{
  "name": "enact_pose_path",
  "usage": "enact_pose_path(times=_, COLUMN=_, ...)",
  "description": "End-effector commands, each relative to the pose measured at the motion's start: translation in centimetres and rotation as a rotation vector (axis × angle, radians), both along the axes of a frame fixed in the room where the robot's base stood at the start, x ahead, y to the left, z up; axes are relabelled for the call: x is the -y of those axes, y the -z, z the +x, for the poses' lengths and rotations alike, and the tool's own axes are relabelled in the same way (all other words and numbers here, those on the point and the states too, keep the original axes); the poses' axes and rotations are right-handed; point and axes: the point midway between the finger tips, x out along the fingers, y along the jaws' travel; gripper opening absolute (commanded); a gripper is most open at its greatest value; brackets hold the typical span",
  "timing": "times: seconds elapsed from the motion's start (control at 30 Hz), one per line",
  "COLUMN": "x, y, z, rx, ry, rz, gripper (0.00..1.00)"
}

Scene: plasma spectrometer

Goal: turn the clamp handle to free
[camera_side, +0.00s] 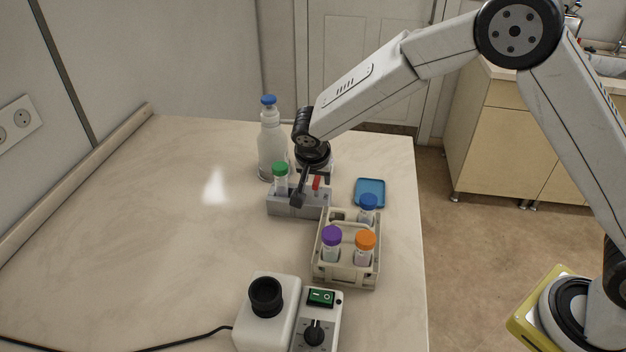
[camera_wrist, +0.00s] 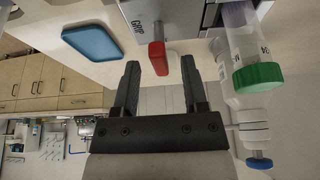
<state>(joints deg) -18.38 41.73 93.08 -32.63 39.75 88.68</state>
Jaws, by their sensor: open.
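The red clamp handle (camera_side: 316,183) is on the grey clamp block (camera_side: 314,207) near the middle of the table. In the wrist view the red handle (camera_wrist: 158,58) stands out from the block, beside a "GRIP" marking. A tube with a green cap (camera_side: 280,170) stands in the left part of the block; its green cap (camera_wrist: 256,78) also shows in the wrist view. My gripper (camera_wrist: 160,72) is open, with its two black fingers on either side of the handle. In the side view my gripper (camera_side: 298,200) is over the block and partly hides it. I cannot tell whether a finger touches the handle.
A beige rack (camera_side: 345,273) with purple, orange and blue capped tubes stands in front right. A blue tray (camera_side: 370,193) lies to the right. A bottle (camera_side: 271,145) stands close behind the block. A white mixer (camera_side: 268,312) is in front.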

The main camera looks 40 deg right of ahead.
Motion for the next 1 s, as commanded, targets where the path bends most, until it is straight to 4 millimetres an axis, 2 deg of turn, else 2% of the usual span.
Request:
enact_pose_path(times=0.27, x=-0.6, y=-2.0, z=-0.5, rx=0.003, ry=-0.001, rz=0.001, gripper=0.56)
enact_pose_path(times=0.7, x=-2.0, y=-6.6, z=-1.9, rx=0.001, ry=-0.001, rz=0.001, gripper=0.56)
enact_pose_path(times=1.0, x=-2.1, y=-7.1, z=-2.1, rx=-0.001, ry=0.000, rz=0.000, gripper=0.56)
